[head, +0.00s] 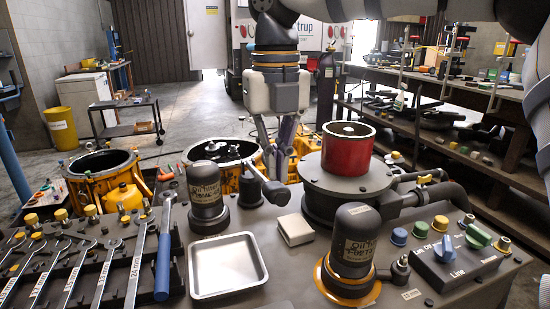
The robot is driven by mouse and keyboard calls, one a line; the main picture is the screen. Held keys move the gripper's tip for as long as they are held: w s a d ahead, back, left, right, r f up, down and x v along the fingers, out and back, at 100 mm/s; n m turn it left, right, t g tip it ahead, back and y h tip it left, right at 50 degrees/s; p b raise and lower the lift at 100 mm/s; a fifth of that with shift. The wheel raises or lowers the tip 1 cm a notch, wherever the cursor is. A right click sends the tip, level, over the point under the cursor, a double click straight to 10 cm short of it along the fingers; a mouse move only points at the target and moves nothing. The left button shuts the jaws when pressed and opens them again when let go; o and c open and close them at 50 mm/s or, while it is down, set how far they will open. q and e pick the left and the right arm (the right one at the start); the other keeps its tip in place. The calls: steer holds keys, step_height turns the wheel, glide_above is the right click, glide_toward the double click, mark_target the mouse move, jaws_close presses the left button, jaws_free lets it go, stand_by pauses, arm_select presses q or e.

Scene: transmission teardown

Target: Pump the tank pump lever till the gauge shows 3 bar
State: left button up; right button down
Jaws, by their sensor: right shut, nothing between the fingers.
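My right gripper (277,168) hangs down in the upper middle of the head view, its fingers shut and empty. Below it is a short dark lever-like part (268,184) with a round knob end, beside a dark cylinder with a handwritten label (206,190). I cannot tell whether the fingertips touch it or are behind it. A second dark labelled cylinder (353,245) stands at the front on an amber ring, with a small dark fitting (400,268) at its right. I cannot say for certain which part is the pump lever. No readable gauge face shows. My left gripper is not in view.
A red cylinder (347,155) stands on a round dark housing at the right. A control box (455,260) with coloured knobs is at the front right. An empty metal tray (227,266), a pale block (295,229) and a row of wrenches (105,270) occupy the bench.

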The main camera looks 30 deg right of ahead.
steer(key=shift+f, duration=4)
step_height(320, 180, up, 8)
steer(key=shift+r, duration=0.1)
steer(key=shift+r, duration=0.1)
step_height(320, 180, up, 6)
steer(key=shift+f, duration=0.1)
stand_by(0.4)
